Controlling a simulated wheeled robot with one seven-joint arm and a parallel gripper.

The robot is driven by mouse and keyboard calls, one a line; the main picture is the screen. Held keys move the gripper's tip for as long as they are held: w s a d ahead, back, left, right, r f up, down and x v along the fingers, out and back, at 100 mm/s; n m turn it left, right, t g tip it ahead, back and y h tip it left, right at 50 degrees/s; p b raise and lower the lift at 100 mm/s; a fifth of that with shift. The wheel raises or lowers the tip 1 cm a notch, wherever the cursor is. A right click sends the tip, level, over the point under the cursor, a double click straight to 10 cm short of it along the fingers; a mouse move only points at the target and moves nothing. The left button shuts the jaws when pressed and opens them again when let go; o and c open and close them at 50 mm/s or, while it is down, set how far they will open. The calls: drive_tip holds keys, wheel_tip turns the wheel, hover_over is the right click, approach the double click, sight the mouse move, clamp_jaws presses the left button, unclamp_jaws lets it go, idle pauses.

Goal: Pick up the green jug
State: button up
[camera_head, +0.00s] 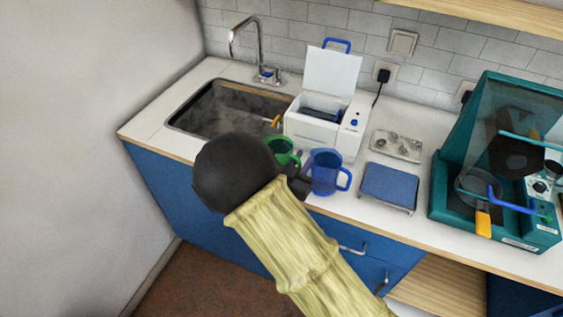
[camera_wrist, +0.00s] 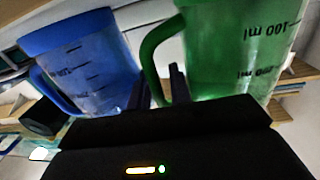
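The green jug (camera_head: 282,150) stands on the counter in front of the white machine, partly hidden behind my arm in the head view. In the wrist view the green jug (camera_wrist: 232,45) fills the upper right, its handle (camera_wrist: 150,58) towards the blue jug. My gripper (camera_wrist: 158,90) is at that handle. Its two dark fingertips are apart, with the lower handle appearing between them; contact is not clear. The blue jug (camera_head: 325,172) stands just right of the green one, and close to my fingers in the wrist view (camera_wrist: 85,60).
A sink (camera_head: 180,122) with a tap lies at the left. The white machine (camera_head: 312,132) with its lid up stands behind the jugs. A blue-topped scale (camera_head: 389,184), a metal tray (camera_head: 397,146) and a teal cabinet (camera_head: 440,195) are to the right.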

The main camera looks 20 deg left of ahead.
drive_tip(key=shift+c, duration=0.2)
clamp_jaws()
wheel_tip(320, 180, up, 10)
idle(0.6)
idle(0.6)
